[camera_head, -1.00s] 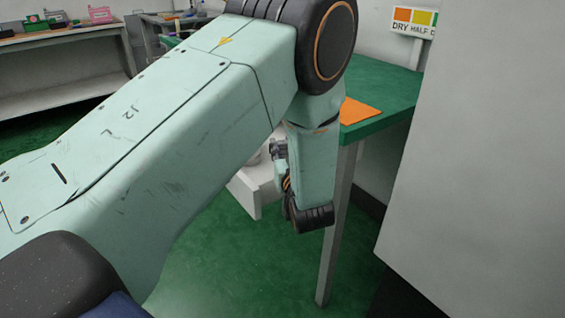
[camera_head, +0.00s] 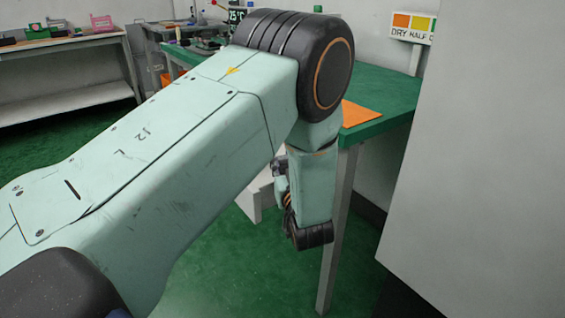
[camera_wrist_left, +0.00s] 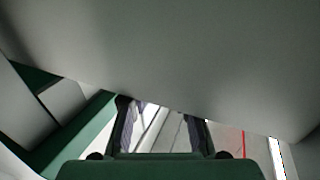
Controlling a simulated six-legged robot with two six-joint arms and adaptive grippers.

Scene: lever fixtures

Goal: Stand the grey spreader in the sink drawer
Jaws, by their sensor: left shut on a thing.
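My left arm crosses the camera_head view, and its wrist hangs beside the green table. My left gripper is mostly hidden behind my own arm there. In the left wrist view two dark fingers of my left gripper (camera_wrist_left: 160,127) show. A large smooth grey surface (camera_wrist_left: 160,55) fills the upper part of that view and covers the fingertips. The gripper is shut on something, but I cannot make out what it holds. I cannot tell whether the grey surface is the spreader. A pale box-like unit (camera_head: 250,204) stands low behind my wrist. I cannot confirm the sink drawer. My right gripper is not in view.
The green-topped table (camera_head: 385,90) carries an orange sheet (camera_head: 360,113), and its leg (camera_head: 338,235) stands close to my wrist. A large grey panel (camera_head: 480,170) blocks the right side. A bench (camera_head: 65,80) stands at the far left. Green floor (camera_head: 215,255) shows between.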

